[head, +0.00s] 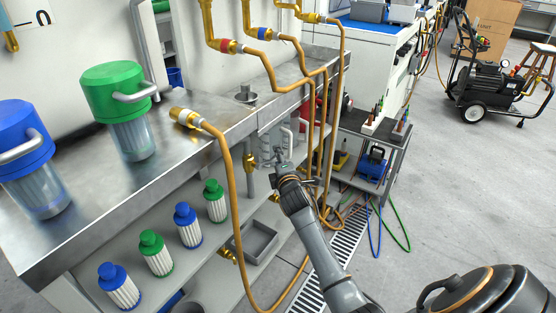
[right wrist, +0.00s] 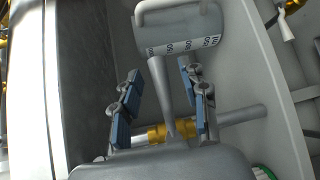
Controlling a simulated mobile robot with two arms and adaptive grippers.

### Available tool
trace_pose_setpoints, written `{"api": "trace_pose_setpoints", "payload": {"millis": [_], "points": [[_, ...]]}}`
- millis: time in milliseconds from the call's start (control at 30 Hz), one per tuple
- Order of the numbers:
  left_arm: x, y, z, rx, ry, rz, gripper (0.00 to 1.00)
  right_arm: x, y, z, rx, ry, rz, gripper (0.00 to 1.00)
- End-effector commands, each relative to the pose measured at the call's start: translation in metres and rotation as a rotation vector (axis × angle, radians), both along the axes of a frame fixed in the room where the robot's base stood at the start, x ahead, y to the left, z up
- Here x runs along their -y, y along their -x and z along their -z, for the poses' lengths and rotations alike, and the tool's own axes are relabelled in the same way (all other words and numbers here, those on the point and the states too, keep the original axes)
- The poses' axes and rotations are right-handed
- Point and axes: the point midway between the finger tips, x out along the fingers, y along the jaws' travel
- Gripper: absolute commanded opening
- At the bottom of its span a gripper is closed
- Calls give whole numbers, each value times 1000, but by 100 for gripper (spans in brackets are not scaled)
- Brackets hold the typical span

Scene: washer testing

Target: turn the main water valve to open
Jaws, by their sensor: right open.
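The label naming a main water valve cannot be read. A grey pipe with a brass collar (right wrist: 170,132) crosses behind. In the head view, my right gripper (head: 279,156) is beside grey plumbing under the bench. My left gripper is out of view.
The steel bench (head: 80,195) carries a blue-capped filter housing (head: 35,165) and a green-capped one (head: 128,115). Orange hoses (head: 232,190) hang near my right arm. A low cart (head: 388,140) and a pressure washer (head: 488,85) stand right; floor there is open.

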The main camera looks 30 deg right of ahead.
Motion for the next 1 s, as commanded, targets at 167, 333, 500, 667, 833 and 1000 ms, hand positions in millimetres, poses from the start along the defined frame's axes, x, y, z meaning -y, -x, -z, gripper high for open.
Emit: {"api": "trace_pose_setpoints", "payload": {"millis": [167,333,500,667,833,1000], "points": [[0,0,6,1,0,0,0,7,-15,3,0,0,1,44],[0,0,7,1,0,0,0,8,-19,3,-1,1,0,44],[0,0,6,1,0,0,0,8,-19,3,-1,1,0,44],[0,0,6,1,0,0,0,8,-19,3,-1,0,0,15],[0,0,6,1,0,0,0,8,-19,3,-1,0,0,0],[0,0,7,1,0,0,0,8,-18,4,-1,0,0,0]]}}
